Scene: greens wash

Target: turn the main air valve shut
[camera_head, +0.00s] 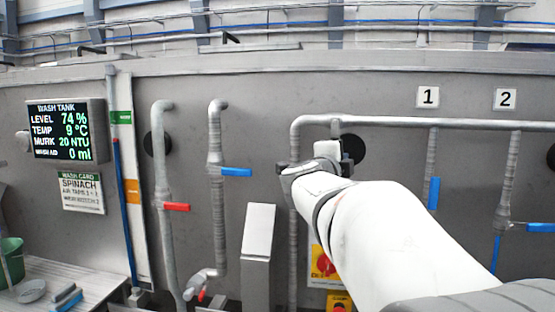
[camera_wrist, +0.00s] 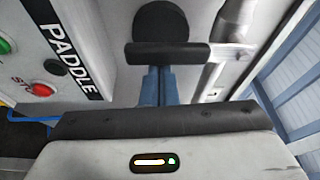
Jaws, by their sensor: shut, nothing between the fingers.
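My gripper (camera_head: 326,152) is at the left end of the grey air pipe (camera_head: 415,122), in front of the wall. It is shut with nothing held. In the wrist view a dark bar (camera_wrist: 167,53) lies across the middle, with two narrow blue strips below it; I cannot tell whether these are my fingers or a valve part. The pipe also shows at the right of the wrist view (camera_wrist: 232,28). No main air valve handle can be made out clearly; my gripper and arm cover part of the pipe's left drop.
Branches under signs 1 (camera_head: 428,97) and 2 (camera_head: 506,99) carry blue levers, the first (camera_head: 433,193) hanging down, the second (camera_head: 540,228) level. Left pipes have a red lever (camera_head: 176,207) and a blue lever (camera_head: 236,172). A grey box (camera_head: 258,250) stands below.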

